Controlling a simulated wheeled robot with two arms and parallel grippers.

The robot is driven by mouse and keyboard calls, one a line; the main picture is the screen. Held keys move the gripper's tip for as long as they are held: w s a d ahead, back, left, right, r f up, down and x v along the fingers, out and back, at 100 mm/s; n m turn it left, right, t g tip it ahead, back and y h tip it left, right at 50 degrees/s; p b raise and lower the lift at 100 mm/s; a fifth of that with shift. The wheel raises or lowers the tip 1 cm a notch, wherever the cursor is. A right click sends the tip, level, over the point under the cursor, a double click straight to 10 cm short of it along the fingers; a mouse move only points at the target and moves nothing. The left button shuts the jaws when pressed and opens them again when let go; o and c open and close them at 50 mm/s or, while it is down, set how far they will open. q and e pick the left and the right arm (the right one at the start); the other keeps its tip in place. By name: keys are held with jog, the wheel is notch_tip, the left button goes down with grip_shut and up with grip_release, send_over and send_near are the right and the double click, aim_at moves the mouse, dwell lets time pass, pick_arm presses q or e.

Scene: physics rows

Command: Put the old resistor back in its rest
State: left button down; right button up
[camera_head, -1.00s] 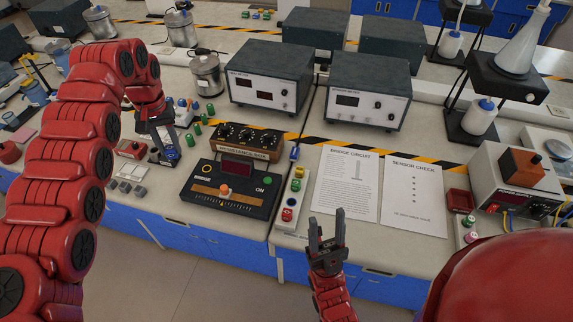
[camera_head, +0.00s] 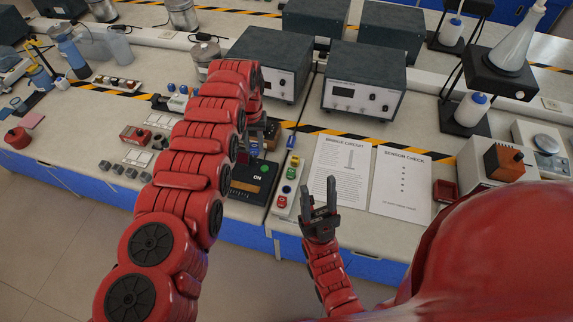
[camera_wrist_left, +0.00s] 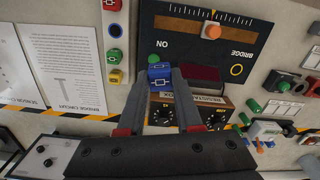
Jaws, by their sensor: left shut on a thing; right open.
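My left gripper (camera_wrist_left: 159,82) is shut on a small blue block (camera_wrist_left: 160,73) with a white symbol and a green top. In the left wrist view it is over the bench, between the resistance box (camera_wrist_left: 196,108) and the bridge unit (camera_wrist_left: 215,48). In the head view my left gripper (camera_head: 263,138) is largely hidden by my own arm. A pale strip (camera_head: 276,211) with red, green and blue pieces lies right of the bridge unit. It also shows in the left wrist view (camera_wrist_left: 125,18), left of the held block and apart from it. My right gripper (camera_head: 319,192) is open and empty.
Two printed sheets, bridge circuit (camera_head: 340,180) and sensor check (camera_head: 402,183), lie right of the strip. Two grey meters (camera_head: 365,85) stand behind. Small switches and blocks (camera_head: 135,135) lie at the left. A stand with a flask (camera_head: 500,75) is at the right.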

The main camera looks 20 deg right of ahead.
pick_arm(q)
jog(key=shift+s+d+f, duration=0.2)
jog(key=shift+d+f, duration=0.05)
jog(key=shift+d, duration=0.25)
jog(key=shift+s+d, duration=0.1)
jog(key=shift+s+d+f, duration=0.1)
jog(key=shift+s+d+f+p, duration=0.15)
jog(key=shift+d+f+p, duration=0.05)
jog(key=shift+p, duration=0.1)
jog(key=shift+s+d+f+m+p, duration=0.3)
jog(key=shift+s+d+m, duration=0.1)
jog(key=shift+d, duration=0.15)
dwell(0.4)
jog(key=shift+m, duration=0.9)
jog(key=s+d+f, duration=0.1)
jog(key=f, duration=0.2)
jog(key=s+d+f+b, duration=0.1)
jog(key=s+d+f, duration=0.1)
jog(key=f, duration=0.1)
jog(key=s+d+f+b, duration=0.1)
jog(key=s+f, duration=0.1)
jog(key=f, duration=0.2)
jog(key=shift+s+d+f, duration=0.1)
jog(key=shift+s+d, duration=0.15)
dwell(0.3)
